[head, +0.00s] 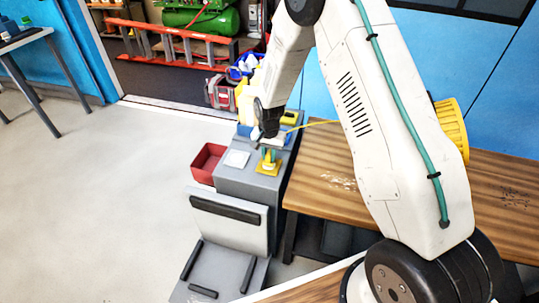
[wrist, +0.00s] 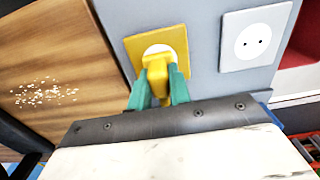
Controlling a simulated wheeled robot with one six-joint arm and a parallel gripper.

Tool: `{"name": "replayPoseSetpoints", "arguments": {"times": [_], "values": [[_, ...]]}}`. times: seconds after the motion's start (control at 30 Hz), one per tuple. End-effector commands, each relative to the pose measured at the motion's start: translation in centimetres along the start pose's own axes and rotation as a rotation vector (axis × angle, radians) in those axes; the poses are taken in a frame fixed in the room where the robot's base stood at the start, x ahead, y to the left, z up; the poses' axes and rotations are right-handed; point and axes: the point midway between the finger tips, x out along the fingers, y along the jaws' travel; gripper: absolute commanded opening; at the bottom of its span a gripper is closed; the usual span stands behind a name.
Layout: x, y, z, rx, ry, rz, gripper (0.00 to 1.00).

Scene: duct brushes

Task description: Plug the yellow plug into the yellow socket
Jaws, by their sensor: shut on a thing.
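The yellow socket (wrist: 133,51) is a square yellow plate with a round white face, on the grey cabinet top. It also shows in the head view (head: 262,171), under my gripper. The yellow plug (wrist: 157,68) is held between the green fingers of my gripper (wrist: 160,84). In the wrist view the plug overlaps the lower part of the white face and hides its holes. I cannot tell whether the plug touches the face or is in it. In the head view my gripper (head: 269,156) points down over the socket.
A white socket (wrist: 254,36) with two holes sits beside the yellow one; it also shows in the head view (head: 236,158). A red bin (head: 208,159) stands left of the grey cabinet (head: 240,183). A wooden table (head: 312,186) is on the right. Open floor lies left.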

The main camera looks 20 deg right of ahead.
Motion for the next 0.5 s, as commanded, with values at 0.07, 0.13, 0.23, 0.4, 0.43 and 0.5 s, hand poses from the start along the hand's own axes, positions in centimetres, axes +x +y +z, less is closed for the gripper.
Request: {"name": "replayPoseSetpoints", "arguments": {"times": [0.07, 0.13, 0.23, 0.4, 0.43, 0.5], "values": [[-0.01, 0.0, 0.0, 0.0, 0.0, 0.0, 0.0], [0.0, 0.0, 0.0, 0.0, 0.0, 0.0, 0.0], [0.05, 0.0, 0.0, 0.0, 0.0, 0.0, 0.0], [0.34, 0.0, 0.01, 0.0, 0.0, 0.0, 0.0], [0.4, 0.0, 0.01, 0.0, -0.001, 0.0, 0.0], [0.54, 0.01, 0.01, 0.0, -0.001, 0.001, 0.0]]}}
